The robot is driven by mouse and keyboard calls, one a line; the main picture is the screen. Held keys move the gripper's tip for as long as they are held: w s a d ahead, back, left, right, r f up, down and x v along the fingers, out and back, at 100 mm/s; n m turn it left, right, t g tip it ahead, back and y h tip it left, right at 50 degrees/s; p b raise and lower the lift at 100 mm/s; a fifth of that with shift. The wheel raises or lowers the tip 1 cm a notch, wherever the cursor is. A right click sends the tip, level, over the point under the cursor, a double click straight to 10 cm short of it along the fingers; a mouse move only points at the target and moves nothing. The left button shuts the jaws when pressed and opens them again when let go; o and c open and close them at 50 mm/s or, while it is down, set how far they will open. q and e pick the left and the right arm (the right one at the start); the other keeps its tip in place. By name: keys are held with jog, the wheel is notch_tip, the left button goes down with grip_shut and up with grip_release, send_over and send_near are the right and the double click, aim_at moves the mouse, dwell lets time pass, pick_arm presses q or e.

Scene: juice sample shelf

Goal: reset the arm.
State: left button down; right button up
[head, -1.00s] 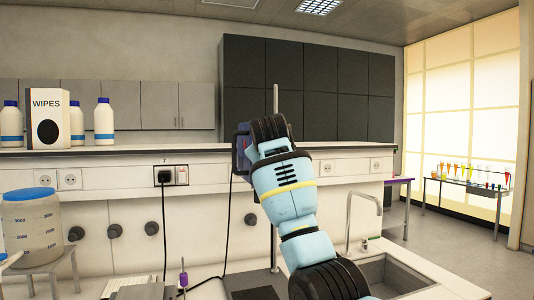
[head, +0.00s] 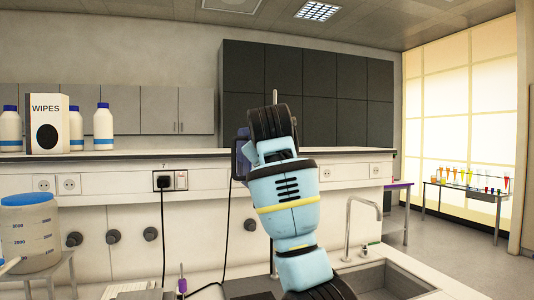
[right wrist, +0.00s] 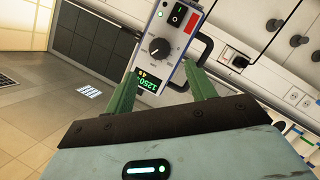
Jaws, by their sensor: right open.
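My right arm (head: 287,195), light blue and black, rises through the middle of the head view. Its gripper is hidden there. In the right wrist view my right gripper (right wrist: 160,72) shows two green fingers, spread apart with nothing held between them. Beyond the fingertips is a grey device (right wrist: 165,45) with a knob, a switch, a red patch and a lit green display. I cannot tell whether the fingers touch it. In the head view a dark device edge (head: 241,155) shows just behind the arm. My left gripper is not in view.
A raised bench shelf (head: 110,156) runs behind the arm, with a wipes box (head: 47,122) and white bottles at left. A sink (head: 385,280) with a tap lies at lower right. A large container (head: 29,235) stands at left. Black cables hang below the shelf.

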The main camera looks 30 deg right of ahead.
dwell(0.4)
notch_tip(320, 180, down, 20)
jog(key=w+a+g+y, duration=0.2)
jog(key=a, duration=0.1)
jog(key=s+a+f+n+g+y, duration=0.1)
jog(key=s+f, duration=0.3)
jog(key=f, duration=0.7)
jog(key=s+a+f+g+y, duration=0.15)
jog(key=s+f, duration=0.25)
jog(key=f, duration=0.7)
jog(key=s+a+f+g+y, duration=0.1)
jog(key=s+a+f, duration=0.1)
jog(key=s+f, duration=0.7)
jog(key=s+a+f+g, duration=0.2)
jog(key=s+a+f, duration=0.1)
jog(key=s+f, duration=0.65)
jog(key=s+a+f+m+g+y, duration=0.1)
jog(key=s+a+f+g, duration=0.1)
jog(key=s, duration=0.9)
jog(key=s+a+f+g+y, duration=0.1)
jog(key=s+f, duration=0.1)
jog(key=s, duration=1)
jog(key=w+a+f+t+y, duration=0.1)
jog(key=w+a+f+t, duration=0.1)
jog(key=w+f+t, duration=0.4)
jog(key=shift+w+a+f+t+y, duration=0.4)
jog(key=shift+f+t, duration=0.25)
jog(key=shift+f, duration=1.4)
